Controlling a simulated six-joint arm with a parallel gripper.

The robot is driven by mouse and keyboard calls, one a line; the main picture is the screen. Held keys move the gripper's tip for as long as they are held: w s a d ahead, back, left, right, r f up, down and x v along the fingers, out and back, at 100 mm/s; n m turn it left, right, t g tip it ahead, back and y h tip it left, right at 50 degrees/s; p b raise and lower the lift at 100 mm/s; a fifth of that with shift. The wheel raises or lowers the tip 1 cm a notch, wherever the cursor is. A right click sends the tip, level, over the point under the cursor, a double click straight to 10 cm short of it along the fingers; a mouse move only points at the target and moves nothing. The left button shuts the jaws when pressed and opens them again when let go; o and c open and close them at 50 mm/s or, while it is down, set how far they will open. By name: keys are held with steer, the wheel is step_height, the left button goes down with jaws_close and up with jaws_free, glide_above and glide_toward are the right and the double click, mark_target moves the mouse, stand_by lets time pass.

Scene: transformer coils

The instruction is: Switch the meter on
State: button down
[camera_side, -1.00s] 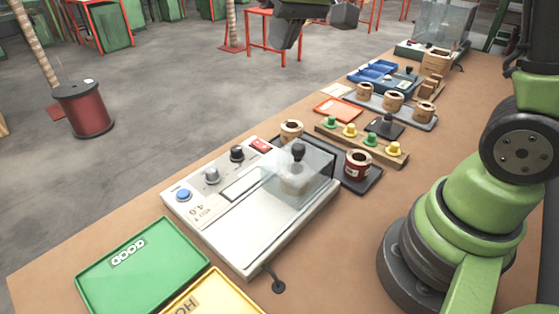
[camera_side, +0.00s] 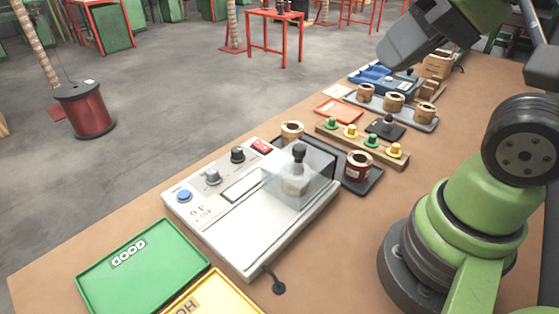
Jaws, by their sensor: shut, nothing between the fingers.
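The meter (camera_side: 225,240) is a pale box on the bench with a blue button (camera_side: 184,195), two dark knobs (camera_side: 213,177) and a red switch (camera_side: 262,146) along its far-left edge. The switch position is too small to tell. Its display window (camera_side: 241,185) looks blank. A clear cover (camera_side: 305,168) with a black knob sits over its right part. My gripper (camera_side: 388,58) is shut and empty, high above the far part of the bench, well apart from the meter. The arm's links hide part of the upper right.
A green GOOD tray (camera_side: 205,277) and a yellow tray (camera_side: 215,300) lie at the front. Coils (camera_side: 358,168) stand on dark trays behind the meter. A wooden rack (camera_side: 362,146) holds green and yellow plugs.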

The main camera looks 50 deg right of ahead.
steer(key=w+r+m+g, duration=0.1)
steer(key=w+r+m, duration=0.15)
steer(key=w, duration=0.45)
steer(key=m+g+h, duration=0.2)
steer(key=m+g, duration=0.3)
steer(key=m, duration=0.7)
glide_above(256, 142)
steer(key=s, duration=0.2)
step_height(256, 142, down, 16)
steer(key=shift+r+n, duration=0.15)
steer(key=shift+n, duration=0.1)
steer(key=f, duration=0.4)
steer(key=w+f, duration=0.1)
steer(key=f, duration=0.9)
steer(key=shift+w, duration=0.35)
